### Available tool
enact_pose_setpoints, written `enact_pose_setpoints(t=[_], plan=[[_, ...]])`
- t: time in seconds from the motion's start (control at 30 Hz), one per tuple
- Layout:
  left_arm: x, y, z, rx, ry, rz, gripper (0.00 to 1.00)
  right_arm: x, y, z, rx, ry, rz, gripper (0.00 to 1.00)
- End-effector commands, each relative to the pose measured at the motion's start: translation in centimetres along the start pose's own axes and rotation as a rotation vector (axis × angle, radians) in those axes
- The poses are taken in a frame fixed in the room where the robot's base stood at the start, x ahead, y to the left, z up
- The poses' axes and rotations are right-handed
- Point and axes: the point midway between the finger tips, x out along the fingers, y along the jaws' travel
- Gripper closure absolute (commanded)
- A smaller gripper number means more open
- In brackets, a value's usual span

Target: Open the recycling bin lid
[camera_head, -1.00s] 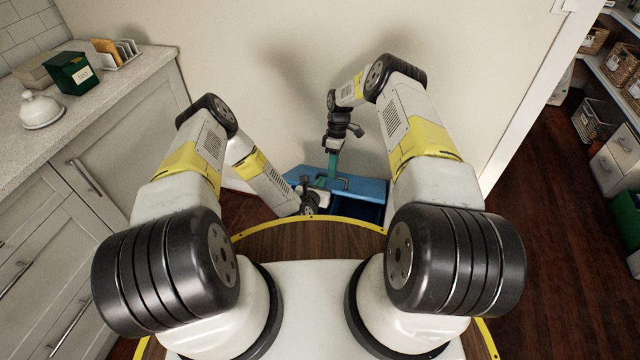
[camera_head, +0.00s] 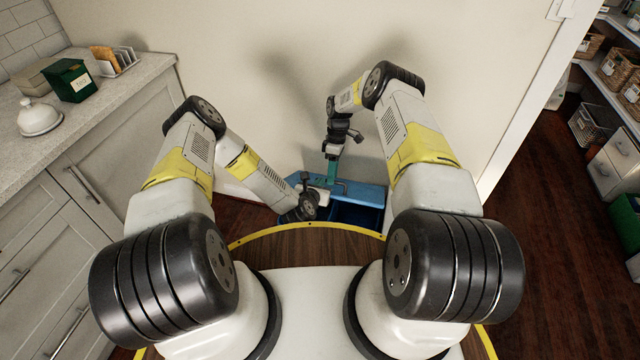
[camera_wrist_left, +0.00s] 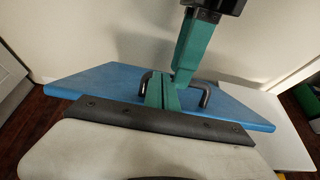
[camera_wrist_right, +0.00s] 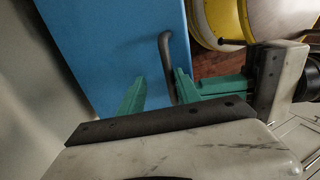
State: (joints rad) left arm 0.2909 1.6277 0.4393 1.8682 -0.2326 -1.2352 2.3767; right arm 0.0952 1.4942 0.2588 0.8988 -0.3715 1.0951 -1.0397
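The blue recycling bin (camera_head: 370,217) stands against the wall in front of me. Its flat blue lid (camera_head: 368,193) has a dark bar handle (camera_wrist_right: 165,52). A dark blue recess shows in front of the lid in the head view, partly hidden by my arms. My left gripper (camera_wrist_left: 162,82) has its green fingers close together at the handle, with nothing clearly visible between them. My right gripper (camera_wrist_right: 158,86) comes from above; its green fingers are apart, with the handle between or just beyond them. The two grippers are very near each other. Contact with the handle is unclear.
A wall stands directly behind the bin. A grey counter (camera_head: 110,105) with a green box (camera_head: 70,80) and a white dish (camera_head: 40,115) is on the left. Shelves with baskets (camera_head: 618,68) are at the right. Open dark wood floor (camera_head: 540,240) lies on the right.

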Motion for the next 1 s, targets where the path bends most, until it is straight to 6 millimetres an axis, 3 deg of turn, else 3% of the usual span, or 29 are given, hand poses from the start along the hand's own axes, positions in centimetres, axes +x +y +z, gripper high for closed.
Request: enact_pose_setpoints(t=[0.57, 0.67, 1.0], plan=[[0.1, 0.0, -0.4, 0.001, 0.010, 0.000, 1.00, -0.6, 0.0, -0.4, -0.002, 0.006, 0.002, 0.66], [0.1, 0.0, -0.4, 0.001, 0.010, 0.000, 1.00, -1.7, 0.0, -0.4, -0.002, 0.005, 0.002, 0.66], [0.2, 0.0, -0.3, 0.000, 0.008, 0.001, 1.00, -8.7, -0.1, -0.3, -0.002, 0.005, 0.003, 0.66]])
